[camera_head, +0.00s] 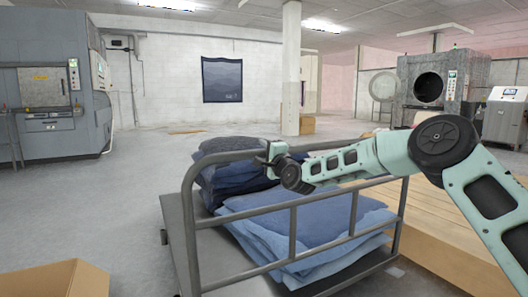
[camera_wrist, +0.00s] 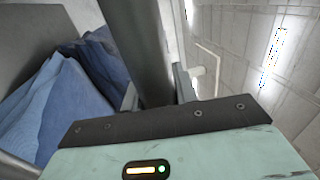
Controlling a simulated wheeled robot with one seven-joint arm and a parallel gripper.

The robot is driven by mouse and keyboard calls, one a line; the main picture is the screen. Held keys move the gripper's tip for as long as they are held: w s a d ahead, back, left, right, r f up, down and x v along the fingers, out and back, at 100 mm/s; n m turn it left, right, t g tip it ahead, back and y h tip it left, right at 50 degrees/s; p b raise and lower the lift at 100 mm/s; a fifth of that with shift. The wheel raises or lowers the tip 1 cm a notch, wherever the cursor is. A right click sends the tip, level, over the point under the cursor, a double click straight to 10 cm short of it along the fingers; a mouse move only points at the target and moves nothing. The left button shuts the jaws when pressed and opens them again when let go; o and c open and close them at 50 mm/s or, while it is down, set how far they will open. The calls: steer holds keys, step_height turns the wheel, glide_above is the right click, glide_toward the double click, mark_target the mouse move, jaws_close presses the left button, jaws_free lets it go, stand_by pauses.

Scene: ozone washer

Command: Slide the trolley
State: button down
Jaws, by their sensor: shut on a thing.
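The trolley (camera_head: 190,235) is a grey platform cart with a tubular rail frame, standing in front of me. It carries folded blue denim (camera_head: 285,238) in stacks, with a darker pile at the back left. In the wrist view the grey rail (camera_wrist: 138,45) runs between the fingers of my gripper (camera_wrist: 156,92). The denim (camera_wrist: 60,100) shows to the left there. The exact finger contact is partly hidden by the gripper body.
A wooden pallet or platform (camera_head: 455,240) lies close along the trolley's right side. A cardboard box (camera_head: 55,280) is at the near left. A large grey machine (camera_head: 50,85) stands at the left, a washer (camera_head: 430,85) at the back right. The floor behind and left is open.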

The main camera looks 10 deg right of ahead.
steer(key=shift+a+f, duration=0.1)
steer(key=shift+f, duration=0.25)
steer(key=c, duration=1.1)
jaws_free()
steer(key=shift+c, duration=0.2)
steer(key=shift+o, duration=0.2)
steer(key=shift+r, duration=0.15)
steer(key=p+v, duration=0.2)
steer(key=v, duration=1.5)
steer(key=shift+s, duration=0.15)
